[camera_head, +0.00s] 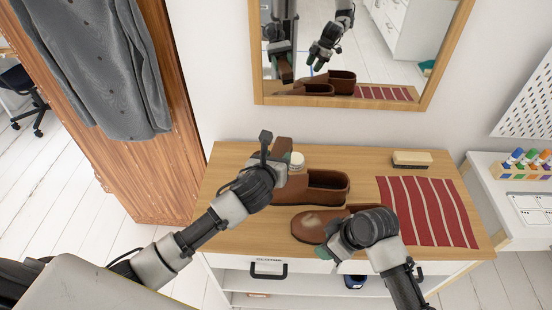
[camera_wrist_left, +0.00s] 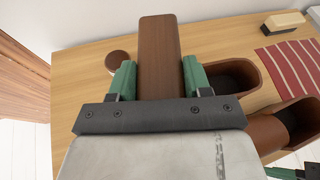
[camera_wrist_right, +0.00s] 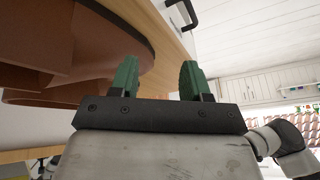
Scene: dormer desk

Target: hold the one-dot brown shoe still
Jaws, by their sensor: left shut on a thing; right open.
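Two brown shoes lie on the wooden desk; I see no dots on either. The rear shoe (camera_head: 328,187) shows its dark opening, its left end hidden by my left gripper. The front shoe (camera_head: 308,224) has a pale patch. My left gripper (camera_head: 282,170) is shut on a long flat brown piece (camera_wrist_left: 158,50), which rises above the rear shoe's left end; I cannot tell whether it belongs to that shoe.
A striped red cloth (camera_head: 427,211) and a brush (camera_head: 412,160) lie on the desk (camera_head: 230,220) at right. A small pale round thing (camera_head: 297,160) stands behind the rear shoe. A mirror (camera_head: 258,50) is behind. A wardrobe (camera_head: 150,160) stands left.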

